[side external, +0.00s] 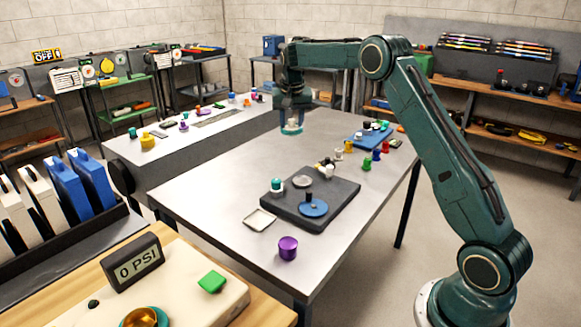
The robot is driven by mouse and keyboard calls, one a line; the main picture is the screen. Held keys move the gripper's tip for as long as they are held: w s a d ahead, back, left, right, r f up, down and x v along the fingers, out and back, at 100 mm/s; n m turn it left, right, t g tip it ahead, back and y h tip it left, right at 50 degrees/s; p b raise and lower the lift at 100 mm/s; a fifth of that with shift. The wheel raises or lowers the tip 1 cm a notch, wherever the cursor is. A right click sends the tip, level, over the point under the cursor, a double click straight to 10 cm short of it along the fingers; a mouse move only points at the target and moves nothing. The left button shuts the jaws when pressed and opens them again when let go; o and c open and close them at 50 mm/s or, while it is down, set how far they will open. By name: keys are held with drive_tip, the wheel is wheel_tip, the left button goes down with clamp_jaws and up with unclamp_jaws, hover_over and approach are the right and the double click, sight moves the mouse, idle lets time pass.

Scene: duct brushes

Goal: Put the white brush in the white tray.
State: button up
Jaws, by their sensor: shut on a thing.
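My gripper (291,120) points down over the far left part of the grey table and is shut on a small pale white-and-teal thing (291,129). It is too small to tell whether this is the white brush, and its height above the table is unclear. A square whitish tray (260,220) lies empty on the near left part of the table, apart from my gripper. A round white dish (303,181) sits on the dark board (340,205). A white-and-cream piece (328,170) stands near the board's far edge.
On the board stand a teal-topped white piece (277,186) and a blue dish (313,208) with a black piece. A purple cup (288,248) stands near the front edge. Several coloured pieces and a blue tray (370,136) are at the right. The table's middle left is clear.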

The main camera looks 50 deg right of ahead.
drive_tip(key=a+f+n+y, duration=0.1)
drive_tip(key=a+n, duration=0.1)
drive_tip(key=a, duration=0.6)
drive_tip(key=a+f+n, duration=0.2)
drive_tip(key=a, duration=0.7)
approach(258, 218)
drive_tip(key=shift+t, duration=0.4)
drive_tip(key=shift+s+x, duration=0.15)
drive_tip(key=shift+x, duration=1.2)
drive_tip(key=shift+s+x, duration=0.15)
drive_tip(key=shift+x, duration=1.2)
drive_tip(key=shift+f, duration=0.15)
drive_tip(key=o, duration=1)
drive_tip(key=v, duration=1.2)
